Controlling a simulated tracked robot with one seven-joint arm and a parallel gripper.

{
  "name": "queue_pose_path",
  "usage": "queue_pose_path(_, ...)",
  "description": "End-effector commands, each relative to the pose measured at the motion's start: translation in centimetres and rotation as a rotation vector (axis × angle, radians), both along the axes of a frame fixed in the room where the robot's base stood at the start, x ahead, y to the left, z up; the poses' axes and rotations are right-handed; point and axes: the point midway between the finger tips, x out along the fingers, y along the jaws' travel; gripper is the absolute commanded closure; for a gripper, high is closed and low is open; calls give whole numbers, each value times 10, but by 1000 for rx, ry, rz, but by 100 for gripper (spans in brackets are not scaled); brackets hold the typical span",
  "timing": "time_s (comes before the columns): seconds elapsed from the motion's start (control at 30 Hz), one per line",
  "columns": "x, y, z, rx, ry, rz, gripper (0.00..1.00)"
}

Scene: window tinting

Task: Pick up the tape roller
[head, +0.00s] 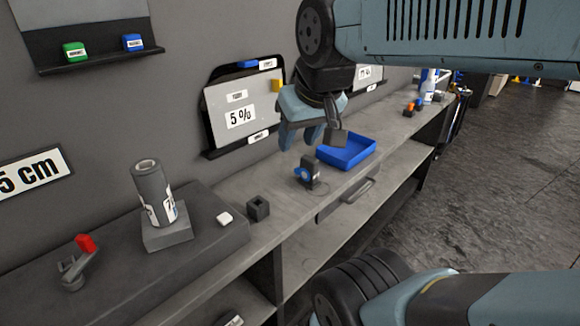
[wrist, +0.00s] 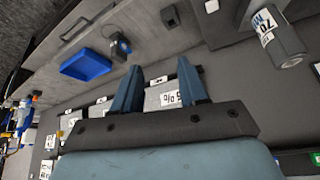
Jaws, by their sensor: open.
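What looks like the tape roller (head: 308,174), a small dark piece with a blue round part, stands on the grey bench in front of the blue tray. It also shows in the wrist view (wrist: 121,47), above and left of the fingers. My gripper (head: 312,138) is open and empty, raised above the bench near the wall, above the roller and apart from it. Its two blue fingers show spread apart in the wrist view (wrist: 158,68). Nothing lies between them.
The blue tray (head: 347,151) is close behind the roller. A small dark block (head: 258,208) sits to the left. A grey cylinder (head: 153,193) stands on a pedestal farther left. A "5 %" panel (head: 238,116) hangs on the wall behind. A drawer handle (head: 358,189) juts from the bench front.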

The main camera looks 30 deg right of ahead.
Motion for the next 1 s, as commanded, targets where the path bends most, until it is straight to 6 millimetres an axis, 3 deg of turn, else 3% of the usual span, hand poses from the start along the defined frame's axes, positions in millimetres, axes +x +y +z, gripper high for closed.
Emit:
queue_pose_path(0.27, 0, 0, 0, 0, 0, 0, 57)
queue_pose_path(0.47, 8, -2, -1, 51, 13, -67, 38)
queue_pose_path(0.53, 18, 9, -3, 109, 28, -142, 34)
queue_pose_path(0.77, 70, -14, -18, 404, 108, -609, 34)
queue_pose_path(1.0, 126, -54, -46, 700, 186, -1181, 34)
